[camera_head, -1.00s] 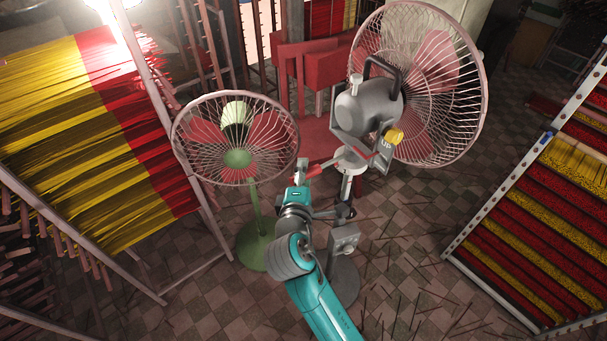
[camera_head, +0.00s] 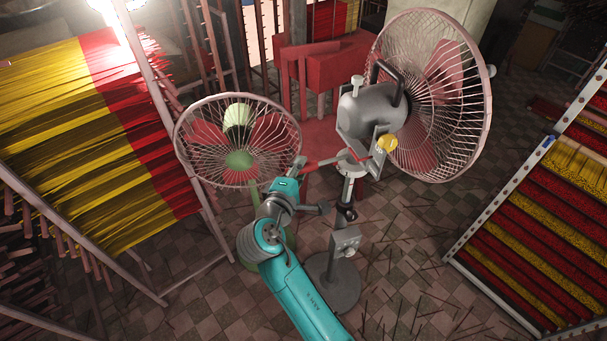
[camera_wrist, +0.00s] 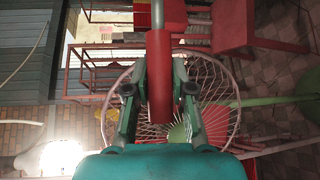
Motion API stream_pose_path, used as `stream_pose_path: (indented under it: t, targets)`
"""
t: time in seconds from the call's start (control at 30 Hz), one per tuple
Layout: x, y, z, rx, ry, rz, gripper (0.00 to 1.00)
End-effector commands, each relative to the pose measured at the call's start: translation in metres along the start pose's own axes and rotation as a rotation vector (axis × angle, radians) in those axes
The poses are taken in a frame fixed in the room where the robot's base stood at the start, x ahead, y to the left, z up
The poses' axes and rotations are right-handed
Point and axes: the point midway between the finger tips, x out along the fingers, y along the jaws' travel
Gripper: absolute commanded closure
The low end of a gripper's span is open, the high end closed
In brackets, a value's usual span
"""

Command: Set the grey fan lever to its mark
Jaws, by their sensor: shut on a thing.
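The grey fan is the large one at upper centre right, with a grey motor housing (camera_head: 372,108), a wire cage (camera_head: 447,95) and a grey post (camera_head: 347,190). Its lever with a red grip (camera_head: 322,162) sticks out to the left below the motor, by a pale round collar (camera_head: 352,166). My gripper (camera_head: 303,170) is at the lever's outer end. In the wrist view, my gripper (camera_wrist: 160,95) has its two fingers closed on either side of the red grip (camera_wrist: 160,65). I cannot make out the mark clearly. A yellow knob (camera_head: 387,143) sits beside the motor bracket.
A smaller green fan (camera_head: 239,160) stands close behind my arm on the left. Racks of yellow and red incense sticks stand at left (camera_head: 90,120) and right (camera_head: 550,220). A red table (camera_head: 335,68) is behind. Sticks litter the tiled floor.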

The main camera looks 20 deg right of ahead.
Motion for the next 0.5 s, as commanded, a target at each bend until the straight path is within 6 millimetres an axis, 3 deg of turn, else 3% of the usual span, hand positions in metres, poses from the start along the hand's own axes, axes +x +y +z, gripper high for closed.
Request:
stream_pose_path:
  t: [0.5]
  targets:
    - [0.038,0.009,-0.022,0.044,-0.288,-0.036,1.00]
